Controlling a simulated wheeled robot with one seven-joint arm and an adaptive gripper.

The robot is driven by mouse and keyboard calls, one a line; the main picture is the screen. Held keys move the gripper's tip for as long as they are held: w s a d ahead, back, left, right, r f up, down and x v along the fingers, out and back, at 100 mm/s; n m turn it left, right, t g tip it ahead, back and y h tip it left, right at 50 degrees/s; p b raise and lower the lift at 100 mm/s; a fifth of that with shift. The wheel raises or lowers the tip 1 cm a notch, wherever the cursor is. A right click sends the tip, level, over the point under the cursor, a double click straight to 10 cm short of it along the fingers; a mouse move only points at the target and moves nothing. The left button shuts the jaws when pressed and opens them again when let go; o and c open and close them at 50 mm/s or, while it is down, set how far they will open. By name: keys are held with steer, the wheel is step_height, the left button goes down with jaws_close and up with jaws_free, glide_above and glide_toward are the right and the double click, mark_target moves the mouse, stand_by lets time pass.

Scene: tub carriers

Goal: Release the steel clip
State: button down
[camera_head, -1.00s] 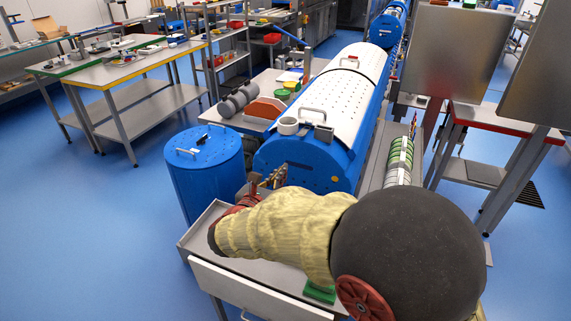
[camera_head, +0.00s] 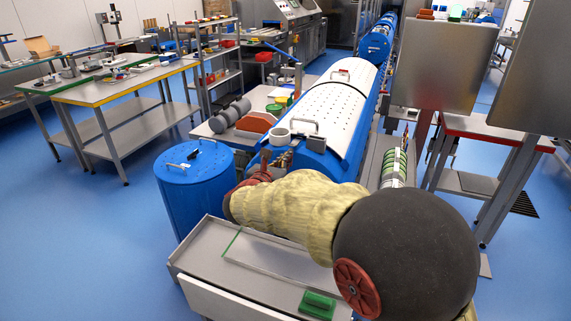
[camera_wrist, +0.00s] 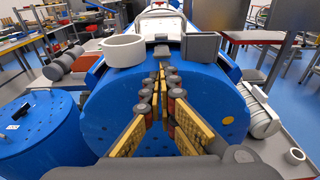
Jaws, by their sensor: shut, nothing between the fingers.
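My gripper (camera_wrist: 161,78) is shut and empty in the wrist view, its yellow-padded fingers meeting in front of the round blue end (camera_wrist: 218,118) of the long drum. Just beyond the fingertips, at the front edge of the white lid (camera_wrist: 161,24), is a small grey metal piece (camera_wrist: 161,50), which may be the steel clip; the fingers partly cover it. I cannot tell whether it is fastened or whether the fingers touch it. In the head view the white lid (camera_head: 328,105) lies closed on the blue drum, and my arm hides much of the drum's near end.
A white ring (camera_wrist: 124,51) and a dark grey block (camera_wrist: 201,46) flank the fingertips. A blue tub (camera_head: 195,192) stands left of the drum. A grey bench (camera_head: 190,262) with a clear pane and a green block (camera_head: 317,304) lies below my arm. Blue floor is free at left.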

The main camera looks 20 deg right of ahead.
mark_target(292, 144)
steer(key=shift+r+p, duration=0.1)
steer(key=shift+p, duration=0.3)
steer(key=shift+r+p, duration=0.1)
steer(key=shift+p, duration=0.6)
steer(key=shift+r+g+y+p, duration=0.65)
steer(key=shift+g+y+p, duration=0.05)
steer(key=shift+p, duration=2.2)
steer(key=shift+r, duration=0.1)
steer(key=r+g+y+p, duration=0.1)
steer(key=p, duration=0.6)
steer(key=r+g+y+p, duration=0.1)
steer(key=p, duration=0.6)
steer(key=r+g+y+p, duration=0.1)
steer(key=r+p, duration=0.1)
steer(key=p, duration=0.5)
steer(key=shift+w+d+g+y, duration=0.25)
steer(key=shift+g+y, duration=0.85)
steer(key=shift+w+d+r+p, duration=1.4)
steer(key=shift+r+p, duration=0.05)
steer(key=shift+p, duration=5.5)
